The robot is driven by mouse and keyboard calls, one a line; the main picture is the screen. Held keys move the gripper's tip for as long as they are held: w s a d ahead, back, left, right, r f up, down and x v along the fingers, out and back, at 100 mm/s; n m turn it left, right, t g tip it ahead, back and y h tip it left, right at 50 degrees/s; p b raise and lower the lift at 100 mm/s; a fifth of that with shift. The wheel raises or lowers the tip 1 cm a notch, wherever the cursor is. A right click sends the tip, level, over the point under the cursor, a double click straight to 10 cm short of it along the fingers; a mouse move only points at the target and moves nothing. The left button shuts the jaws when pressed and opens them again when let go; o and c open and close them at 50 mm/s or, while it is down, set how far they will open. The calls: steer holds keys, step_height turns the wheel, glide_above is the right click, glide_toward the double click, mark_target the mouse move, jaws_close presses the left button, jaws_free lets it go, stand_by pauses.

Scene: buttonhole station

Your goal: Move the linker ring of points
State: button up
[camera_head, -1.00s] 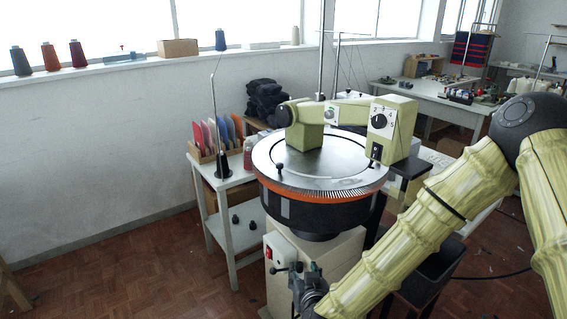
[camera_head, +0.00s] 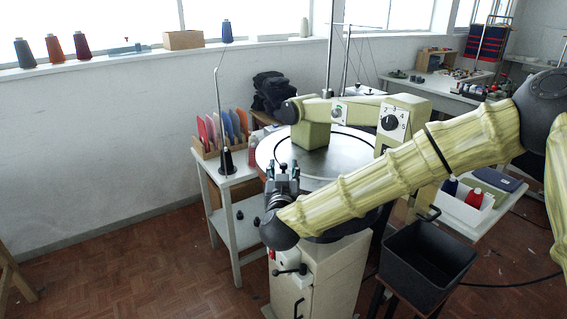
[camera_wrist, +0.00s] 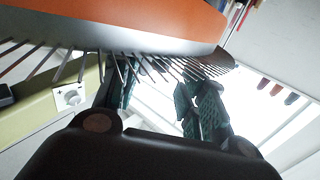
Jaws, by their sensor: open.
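The linker ring is a round dial with a metal top (camera_head: 345,150). In the wrist view its row of thin metal points (camera_wrist: 90,62) sticks out below an orange band (camera_wrist: 130,22). My gripper (camera_head: 283,168) is at the ring's near left edge in the head view. In the wrist view my gripper (camera_wrist: 160,95) has its two dark teal fingers apart, with several points reaching over and near the left finger. Whether a finger touches a point I cannot tell. My arm hides much of the ring's front in the head view.
A white side table (camera_head: 225,180) with a cone holder and coloured cards stands left of the machine. A black bin (camera_head: 428,262) stands front right. A white tray with yarn cones (camera_head: 468,203) is behind it. Open floor lies at the left.

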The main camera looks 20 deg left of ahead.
mark_target(283, 167)
steer(key=shift+x, duration=2.05)
jaws_close()
